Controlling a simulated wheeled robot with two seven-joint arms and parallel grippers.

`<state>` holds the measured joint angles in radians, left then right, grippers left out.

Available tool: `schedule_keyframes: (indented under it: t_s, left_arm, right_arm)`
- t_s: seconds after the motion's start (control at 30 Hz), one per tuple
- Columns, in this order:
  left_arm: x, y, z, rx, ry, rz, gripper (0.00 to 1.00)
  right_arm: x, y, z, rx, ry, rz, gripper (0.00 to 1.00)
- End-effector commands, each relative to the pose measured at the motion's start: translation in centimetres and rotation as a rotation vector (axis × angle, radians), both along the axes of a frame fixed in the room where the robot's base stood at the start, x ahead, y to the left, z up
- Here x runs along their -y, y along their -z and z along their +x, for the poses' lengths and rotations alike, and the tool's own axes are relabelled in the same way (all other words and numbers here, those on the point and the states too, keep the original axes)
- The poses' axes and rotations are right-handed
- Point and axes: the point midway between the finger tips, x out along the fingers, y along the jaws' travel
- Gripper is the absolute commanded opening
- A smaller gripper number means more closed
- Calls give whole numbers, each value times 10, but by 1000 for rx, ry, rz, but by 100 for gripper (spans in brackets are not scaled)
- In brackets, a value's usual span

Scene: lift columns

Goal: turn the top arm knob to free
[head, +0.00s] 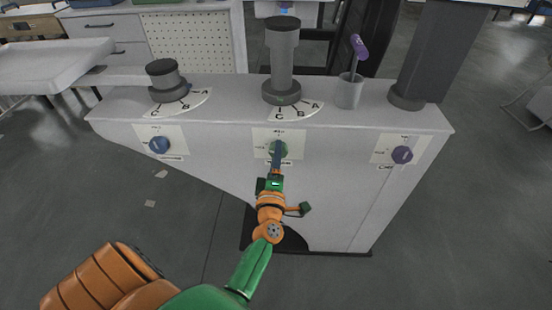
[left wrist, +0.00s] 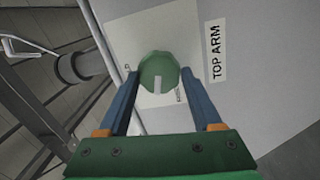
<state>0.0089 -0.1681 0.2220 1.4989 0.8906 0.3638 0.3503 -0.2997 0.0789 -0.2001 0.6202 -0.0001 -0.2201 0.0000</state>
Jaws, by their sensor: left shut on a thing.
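The top arm knob is green and round, with a pale pointer line, and sits on a white plate (head: 262,135) in the middle of the grey console's front. In the head view the knob (head: 284,149) is partly covered by my left gripper (head: 277,153). In the left wrist view the knob (left wrist: 158,66) lies between the two blue fingers, which are shut on it. Its pointer line points down in that picture. A label reading TOP ARM (left wrist: 215,52) is beside it. The plate's small position markings are too small to read. My right gripper is not in view.
On the console top stand a short dark column (head: 165,76), a taller grey column (head: 281,60) and a cup (head: 349,92) holding a purple-topped tool.

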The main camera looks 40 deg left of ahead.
Motion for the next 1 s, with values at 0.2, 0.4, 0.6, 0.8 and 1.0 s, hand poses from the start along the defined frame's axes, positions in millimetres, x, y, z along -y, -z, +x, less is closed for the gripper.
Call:
schedule_keyframes:
  t_s: [0.2,0.4,0.6,0.8,1.0]
  left_arm:
    - [1,3,0,80,1,-135,11]
    - [1,3,0,132,1,-221,10]
    - [1,3,0,163,0,-270,10]
    - [1,2,0,174,1,-289,11]
    - [1,2,0,176,0,-291,11]
  right_arm:
    - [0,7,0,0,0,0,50]
    - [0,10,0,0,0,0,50]
    - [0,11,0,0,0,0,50]
    - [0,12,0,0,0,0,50]
    - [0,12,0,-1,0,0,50]
